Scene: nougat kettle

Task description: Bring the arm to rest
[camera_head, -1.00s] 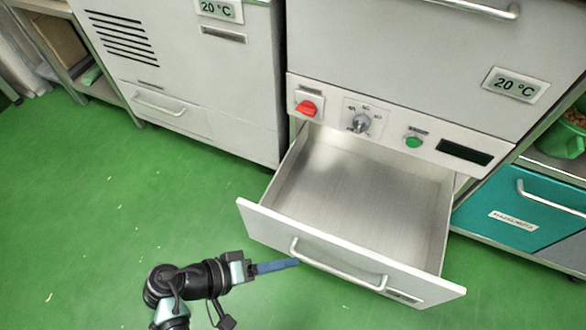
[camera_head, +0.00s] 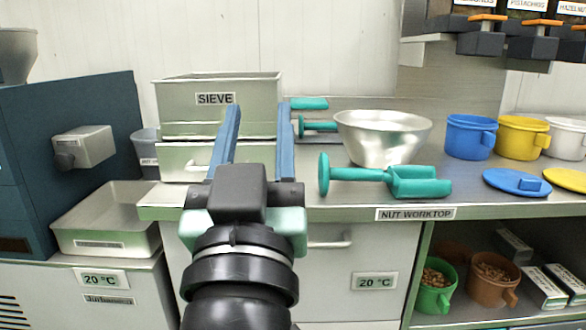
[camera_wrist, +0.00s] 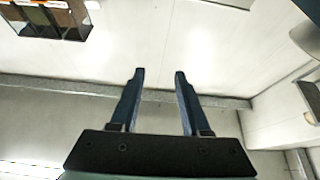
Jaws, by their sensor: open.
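My gripper (camera_head: 258,122) is raised in front of the nut worktop in the head view, its two blue fingers apart and pointing up. No object shows between the fingers. In the wrist view my gripper (camera_wrist: 157,75) is also open and empty, with pale wall and ceiling surfaces beyond it. In the head view the fingers overlap the metal sieve box (camera_head: 180,122), but I cannot tell the distance between them.
On the worktop (camera_head: 330,208) are a steel bowl (camera_head: 383,138), a teal scoop (camera_head: 418,186), a blue tub (camera_head: 470,138) and a yellow tub (camera_head: 521,138). A metal tray (camera_head: 105,222) is at left. Dispensers (camera_head: 532,42) hang at upper right. Green (camera_head: 434,291) and brown (camera_head: 492,281) tubs sit below.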

